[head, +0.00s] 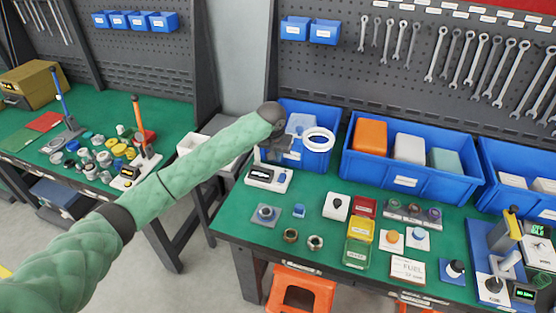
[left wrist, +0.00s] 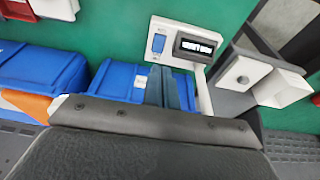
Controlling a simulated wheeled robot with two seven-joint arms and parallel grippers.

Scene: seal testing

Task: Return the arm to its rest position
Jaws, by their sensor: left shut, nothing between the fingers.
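My left arm, in a green quilted sleeve, reaches in from the left in the head view. My left gripper (head: 277,146) hangs over the back left of the green workbench, near the front of a blue bin (head: 332,112). Its fingers (left wrist: 170,76) show close together in the left wrist view, shut and empty. A white device with a dark display (head: 267,177) stands just below the gripper; it also shows in the left wrist view (left wrist: 184,46). A white ring (head: 318,140) is beside the gripper; what carries it is partly hidden. My right gripper is not in view.
A large blue bin (head: 408,181) holds orange, white and teal items. Small parts, coloured boxes and a FUEL card (head: 407,270) lie on the bench. Wrenches (head: 470,60) hang on the pegboard. An orange stool (head: 297,290) stands below. Another green bench (head: 95,125) is at left.

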